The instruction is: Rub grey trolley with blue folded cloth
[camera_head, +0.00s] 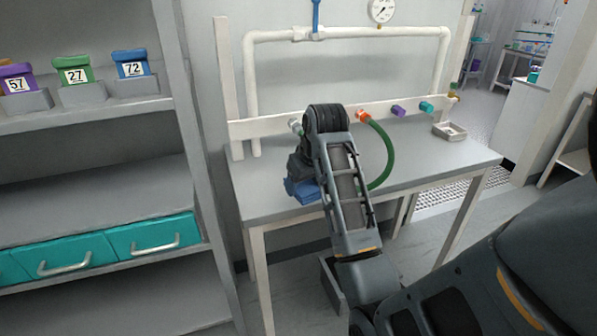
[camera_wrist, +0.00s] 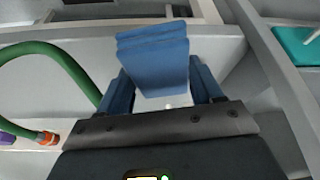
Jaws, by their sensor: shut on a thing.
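The blue folded cloth (camera_wrist: 152,58) is held between the blue fingers of my gripper (camera_wrist: 158,82), which are shut on it. In the head view my gripper (camera_head: 303,180) is at the left end of a grey-topped bench (camera_head: 440,165) with cream legs, near its front edge. Blue shows there below my wrist, but cloth and fingers are hard to tell apart. I cannot tell whether the cloth touches the top. The bench is the nearest match for the grey trolley; no wheels show.
A green hose (camera_head: 386,150) hangs from an orange fitting (camera_head: 363,115) close to my arm. Purple (camera_head: 398,111) and teal (camera_head: 426,107) fittings line the rail. A small tray (camera_head: 450,131) sits at the bench's right. A shelf with teal drawers (camera_head: 155,236) stands left.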

